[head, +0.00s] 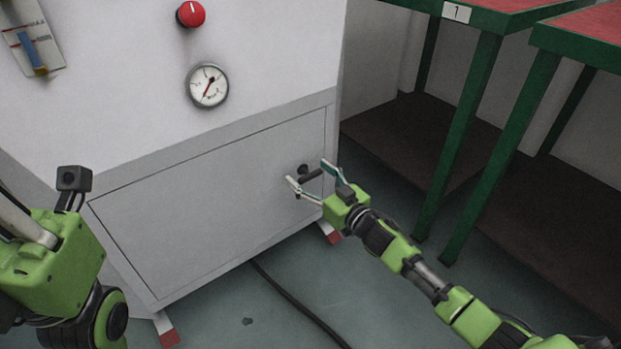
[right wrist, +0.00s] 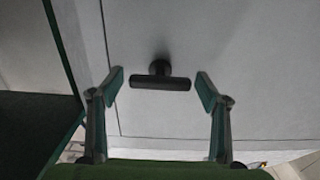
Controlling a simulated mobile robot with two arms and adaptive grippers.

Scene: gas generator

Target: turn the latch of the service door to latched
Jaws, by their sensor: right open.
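The service door (head: 205,210) is a grey rectangular panel low on the white cabinet, lying flush in its frame. Its latch (head: 311,175) is a small dark T-shaped handle near the right edge of the door. My right gripper (head: 309,172) is open, with its fingertips on either side of the latch. In the right wrist view the latch (right wrist: 160,82) shows as a dark bar on a round stem, between the open fingers (right wrist: 160,88), with a gap on each side. My left arm is at the left of the head view; its gripper fingers are not visible.
A red button (head: 190,14) and a round gauge (head: 207,86) sit on the cabinet above the door. Green-framed tables (head: 467,95) stand at the right. A dark cable (head: 296,304) runs across the floor below the door.

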